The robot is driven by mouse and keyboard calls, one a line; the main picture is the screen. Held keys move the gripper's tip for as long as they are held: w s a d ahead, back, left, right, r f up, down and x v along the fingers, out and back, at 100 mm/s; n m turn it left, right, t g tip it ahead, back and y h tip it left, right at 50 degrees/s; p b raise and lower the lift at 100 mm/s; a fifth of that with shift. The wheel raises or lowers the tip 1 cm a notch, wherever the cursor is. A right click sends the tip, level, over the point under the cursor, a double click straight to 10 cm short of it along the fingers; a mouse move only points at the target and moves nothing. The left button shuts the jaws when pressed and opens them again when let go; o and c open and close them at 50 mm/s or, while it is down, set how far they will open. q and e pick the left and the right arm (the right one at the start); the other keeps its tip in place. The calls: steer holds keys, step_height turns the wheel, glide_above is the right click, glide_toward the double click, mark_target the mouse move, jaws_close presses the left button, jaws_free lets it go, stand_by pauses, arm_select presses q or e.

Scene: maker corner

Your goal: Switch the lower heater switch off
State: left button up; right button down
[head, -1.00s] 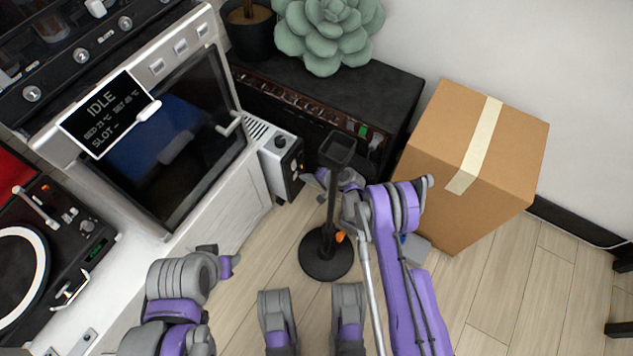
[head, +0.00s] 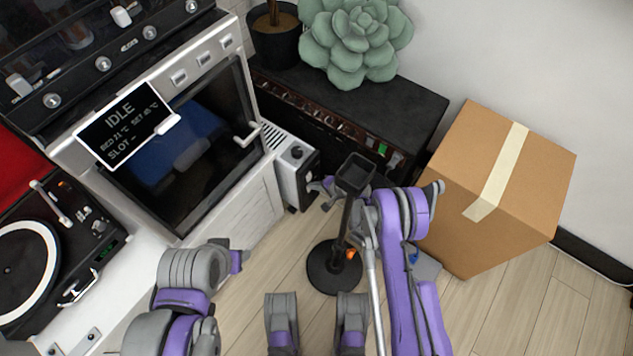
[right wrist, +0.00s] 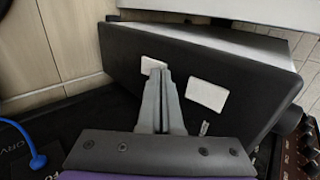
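The heater (head: 290,178) is a small white box with a black front and a knob on top, beside the oven. In the right wrist view its black front (right wrist: 125,62) fills the middle. It bears two white switches. The lower switch (right wrist: 150,64) is the left one there, partly behind my fingertips; the upper switch (right wrist: 207,95) is clear to the right. My right gripper (right wrist: 155,75) is shut and empty, its tips at or just before the lower switch; contact cannot be told. My left gripper (head: 238,261) is low left, its fingers unclear.
The oven (head: 255,200) stands left of the heater and a black amplifier (head: 400,110) behind it. A black stand (head: 335,270) rises close to my right arm. A cardboard box (head: 470,230) is to the right. Some floor in front of the heater is open.

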arm_select(q)
steer(key=shift+s+r+p, duration=0.15)
steer(key=shift+s+p, duration=0.05)
steer(key=shift+p, duration=0.1)
arm_select(e)
steer(key=shift+r, duration=0.75)
steer(key=shift+d, duration=0.1)
